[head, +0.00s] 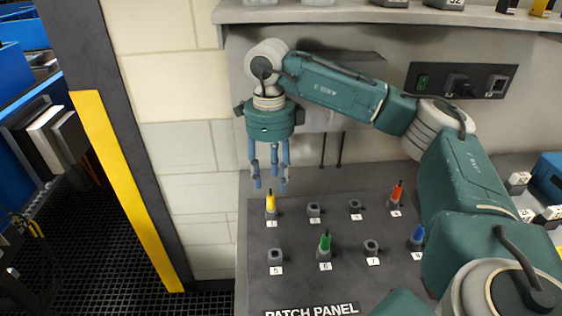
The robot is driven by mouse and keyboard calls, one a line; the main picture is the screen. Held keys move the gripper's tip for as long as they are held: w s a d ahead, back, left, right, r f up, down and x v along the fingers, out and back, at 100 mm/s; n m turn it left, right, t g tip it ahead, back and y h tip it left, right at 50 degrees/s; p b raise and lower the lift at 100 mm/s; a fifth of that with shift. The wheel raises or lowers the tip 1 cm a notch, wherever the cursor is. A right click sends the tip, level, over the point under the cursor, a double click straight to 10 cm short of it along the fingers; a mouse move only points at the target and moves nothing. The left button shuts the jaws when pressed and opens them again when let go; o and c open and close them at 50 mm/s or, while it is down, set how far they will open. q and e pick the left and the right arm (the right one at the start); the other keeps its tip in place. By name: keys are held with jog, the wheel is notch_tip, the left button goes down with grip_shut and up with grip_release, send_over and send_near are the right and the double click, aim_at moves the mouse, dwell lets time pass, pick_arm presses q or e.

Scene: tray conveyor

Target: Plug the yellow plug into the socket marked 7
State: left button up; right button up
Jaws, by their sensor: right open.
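The yellow plug (270,202) stands upright in the back-left socket of the patch panel, which seems to be marked 1. The socket marked 7 (371,246) is in the front row, right of the green plug, and is empty. My right gripper (270,181) points down with its blue fingers apart. It is open and empty, just above the yellow plug and not visibly touching it. My left gripper is not in view.
A green plug (325,242) stands in socket 6, a red plug (397,191) at back right and a blue plug (418,236) at front right. Other sockets are empty. A shelf (340,14) runs above. My right arm covers the panel's right side.

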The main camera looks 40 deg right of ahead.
aim_at(271, 195)
jog(key=f, duration=0.3)
jog(key=shift+w+a+f+p, duration=0.1)
jog(key=shift+a+p, duration=0.25)
jog(key=shift+w+d+f, duration=0.1)
jog(key=shift+d+f, duration=0.05)
jog(key=shift+f, duration=0.75)
jog(key=f, duration=0.2)
jog(key=f+p, duration=0.1)
jog(key=shift+d+f, duration=0.15)
jog(key=shift+d, duration=0.15)
jog(key=shift+f, duration=0.25)
jog(key=shift+a+f, duration=0.15)
grip_shut()
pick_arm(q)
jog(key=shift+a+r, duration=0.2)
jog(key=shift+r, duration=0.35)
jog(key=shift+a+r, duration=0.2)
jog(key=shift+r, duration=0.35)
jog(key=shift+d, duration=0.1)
